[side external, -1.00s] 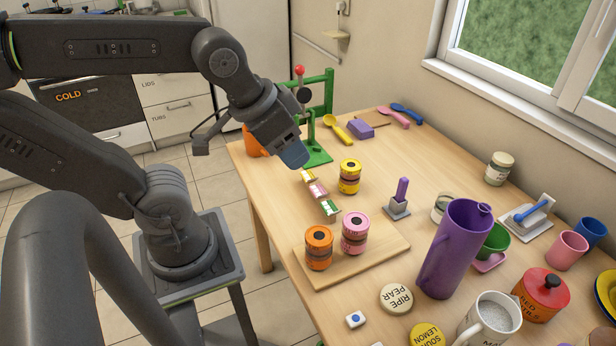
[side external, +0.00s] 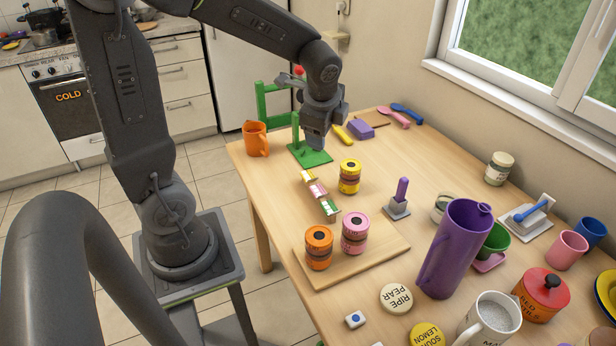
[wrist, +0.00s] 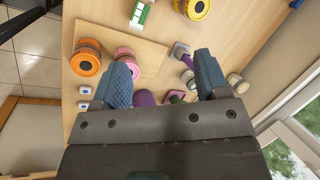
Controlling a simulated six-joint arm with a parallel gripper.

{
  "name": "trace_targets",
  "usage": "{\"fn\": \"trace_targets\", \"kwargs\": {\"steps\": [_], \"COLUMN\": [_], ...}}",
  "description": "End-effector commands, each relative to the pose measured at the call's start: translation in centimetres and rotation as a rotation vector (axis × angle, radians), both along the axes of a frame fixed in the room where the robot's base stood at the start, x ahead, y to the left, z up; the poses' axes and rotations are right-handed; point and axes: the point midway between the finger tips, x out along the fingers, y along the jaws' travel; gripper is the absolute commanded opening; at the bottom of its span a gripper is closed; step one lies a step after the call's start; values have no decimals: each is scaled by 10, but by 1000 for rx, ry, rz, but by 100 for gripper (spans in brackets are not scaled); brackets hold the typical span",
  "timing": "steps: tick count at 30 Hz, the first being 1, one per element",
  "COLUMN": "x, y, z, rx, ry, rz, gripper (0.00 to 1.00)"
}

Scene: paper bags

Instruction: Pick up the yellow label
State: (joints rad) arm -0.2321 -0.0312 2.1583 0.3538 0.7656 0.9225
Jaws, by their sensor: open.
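The yellow label (side external: 308,176) is the far one of three small labels standing in a row on the wooden table, beside the yellow-lidded jar (side external: 349,178). The pink label (side external: 317,190) and the green label (side external: 329,208) stand nearer the board. My gripper (side external: 316,143) is above the green stand's base, beyond the yellow label and apart from it. In the wrist view my gripper (wrist: 162,80) has its two blue fingers wide apart with nothing held. The green label (wrist: 140,13) shows at the top edge there; I cannot make out the yellow label in that view.
The orange (side external: 319,250) and pink (side external: 355,236) jars stand on a wooden board (side external: 375,257).

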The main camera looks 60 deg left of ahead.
Motion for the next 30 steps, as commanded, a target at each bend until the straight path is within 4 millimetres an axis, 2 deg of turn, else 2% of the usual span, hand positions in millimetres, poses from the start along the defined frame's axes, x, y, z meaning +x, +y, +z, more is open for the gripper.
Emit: {"fn": "trace_targets", "kwargs": {"steps": [1, 3, 9, 15, 19, 27, 30], "x": [11, 22, 38, 41, 42, 42, 42], "y": [17, 38, 84, 101, 107, 126, 130], "z": [-18, -40, -94, -118, -134, -181, -191], "rx": [35, 79, 147, 163, 162, 162, 162], "ry": [71, 157, 347, 420, 425, 423, 422], "rz": [-81, -207, -494, -613, -621, -619, -617], "gripper": [68, 68, 68, 68, 68, 68, 68]}}
